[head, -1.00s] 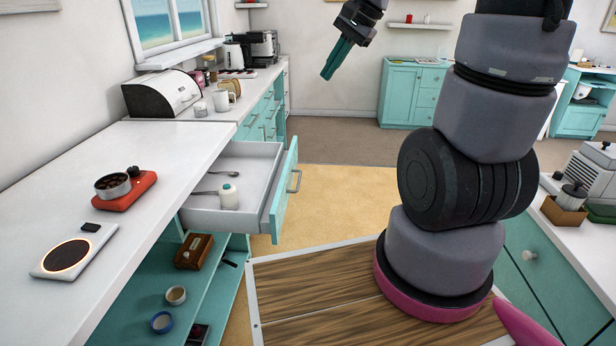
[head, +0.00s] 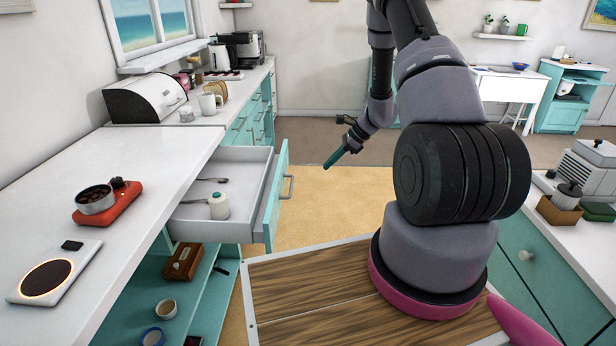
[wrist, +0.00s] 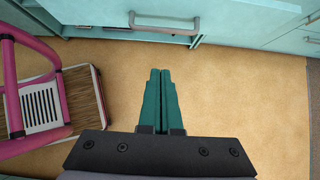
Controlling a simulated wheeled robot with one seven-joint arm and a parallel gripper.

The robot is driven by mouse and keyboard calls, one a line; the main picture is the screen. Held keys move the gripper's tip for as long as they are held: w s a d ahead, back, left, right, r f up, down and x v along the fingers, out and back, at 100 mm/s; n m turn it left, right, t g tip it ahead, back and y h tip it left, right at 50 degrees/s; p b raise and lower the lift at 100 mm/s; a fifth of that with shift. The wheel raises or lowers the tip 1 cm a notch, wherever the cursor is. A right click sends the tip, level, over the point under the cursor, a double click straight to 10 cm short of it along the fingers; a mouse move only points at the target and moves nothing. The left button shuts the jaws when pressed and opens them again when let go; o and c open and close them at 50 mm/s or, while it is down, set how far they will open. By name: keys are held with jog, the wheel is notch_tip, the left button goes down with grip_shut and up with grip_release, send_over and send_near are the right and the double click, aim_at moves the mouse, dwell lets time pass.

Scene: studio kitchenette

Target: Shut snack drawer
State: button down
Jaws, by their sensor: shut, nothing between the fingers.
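The open drawer (head: 262,205) sticks out from the teal counter on the left, with its teal front and grey handle (head: 287,188) facing right. Inside it are a white bottle with a green cap (head: 219,207) and two spoon-like utensils (head: 212,180). My gripper (head: 327,166) is shut and empty, with teal fingers pointing down and left, to the right of the drawer front and apart from it. In the wrist view, my gripper (wrist: 160,72) points toward a grey handle (wrist: 164,22) on a teal front at the top, with a gap between them.
The white counter (head: 150,160) holds a red scale-like device with a pot (head: 97,199) and a glowing hot plate (head: 47,280). An open shelf (head: 195,290) lies below the drawer. Tan floor (head: 345,205) is clear right of the drawer front.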

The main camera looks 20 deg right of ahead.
jog(key=a+r+x, duration=0.1)
jog(key=a+x, duration=0.1)
jog(key=x, duration=1)
jog(key=shift+w+a, duration=0.2)
jog(key=shift+w, duration=0.15)
jog(key=shift+a, duration=0.1)
